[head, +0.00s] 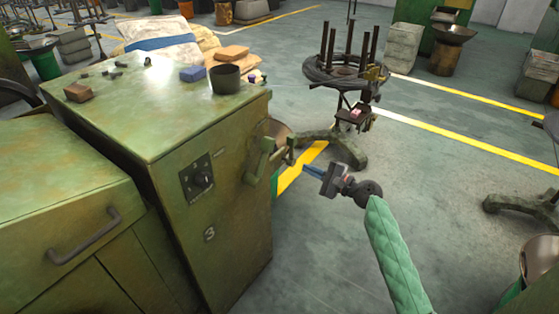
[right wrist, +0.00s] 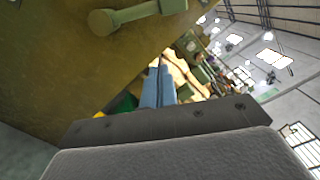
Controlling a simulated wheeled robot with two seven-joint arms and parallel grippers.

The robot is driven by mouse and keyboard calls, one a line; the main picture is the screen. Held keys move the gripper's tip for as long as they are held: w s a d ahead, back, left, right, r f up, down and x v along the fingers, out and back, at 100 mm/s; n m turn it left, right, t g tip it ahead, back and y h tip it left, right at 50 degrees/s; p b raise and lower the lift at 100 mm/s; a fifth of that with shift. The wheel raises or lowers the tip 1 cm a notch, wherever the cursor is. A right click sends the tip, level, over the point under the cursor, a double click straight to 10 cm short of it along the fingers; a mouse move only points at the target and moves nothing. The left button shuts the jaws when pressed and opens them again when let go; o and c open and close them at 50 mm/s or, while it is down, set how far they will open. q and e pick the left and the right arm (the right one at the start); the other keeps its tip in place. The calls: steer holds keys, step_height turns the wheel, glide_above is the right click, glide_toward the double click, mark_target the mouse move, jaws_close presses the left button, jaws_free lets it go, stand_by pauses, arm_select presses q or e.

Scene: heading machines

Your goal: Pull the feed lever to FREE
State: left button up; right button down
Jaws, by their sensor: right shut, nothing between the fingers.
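The feed lever (head: 262,162) appears to be the green bar with rounded ends on the right end of the front face of the green machine (head: 230,225). A green bar with a round end, probably the same lever, crosses the top of the right wrist view (right wrist: 135,14). I cannot read any FREE mark. My right gripper (head: 308,169) is to the right of the lever, apart from it, with its blue fingers pointing toward the machine. Its fingers are together and empty in the right wrist view (right wrist: 159,72). My left gripper is not in view.
A black dial plate (head: 199,178) is left of the lever. A dark cup (head: 225,77), a blue block (head: 193,74) and small parts lie on the machine top. A round stand with upright posts (head: 345,70) is behind my right gripper.

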arm_select(q)
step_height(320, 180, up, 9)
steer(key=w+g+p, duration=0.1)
steer(key=p, duration=0.1)
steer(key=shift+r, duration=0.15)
arm_select(e)
steer(key=w+a+r, duration=0.2)
steer(key=w+a, duration=0.1)
steer(key=a, duration=0.8)
steer(key=shift+r, duration=0.1)
